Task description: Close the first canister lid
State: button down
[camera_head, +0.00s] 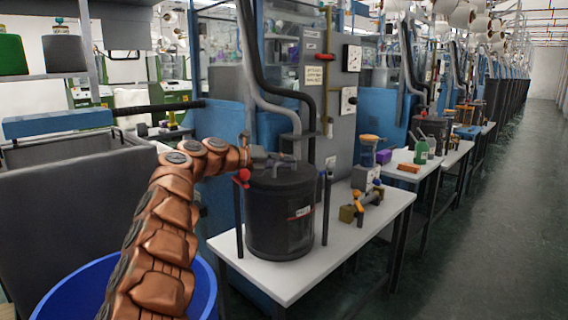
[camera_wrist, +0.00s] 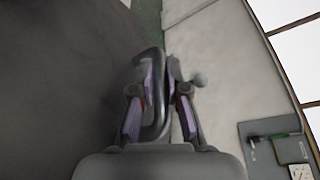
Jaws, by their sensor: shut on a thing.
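The first canister (camera_head: 268,232) is a large dark grey drum standing upright on the near white table. Its lid (camera_head: 290,176) is at the top and looks level; I cannot tell whether it is fully seated. My gripper (camera_head: 275,160) is at the top of the canister, reached in from the left. In the wrist view my gripper (camera_wrist: 165,78) is shut on a curved grey bar (camera_wrist: 157,98), which looks like the lid handle. The dark surface (camera_wrist: 70,80) at left there looks like the lid top. The far side of the lid is hidden.
The near white table (camera_head: 372,225) also bears a brass-coloured fitting (camera_head: 352,212) right of the canister. A red-knobbed post (camera_head: 241,178) and a dark post (camera_head: 326,205) flank the canister. Grey pipes come down behind it. A blue tub (camera_head: 205,290) is at lower left. The aisle at right is clear.

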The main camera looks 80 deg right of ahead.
jog(key=shift+f, duration=0.15)
jog(key=c, duration=1.4)
grip_release()
jog(key=shift+c, duration=0.2)
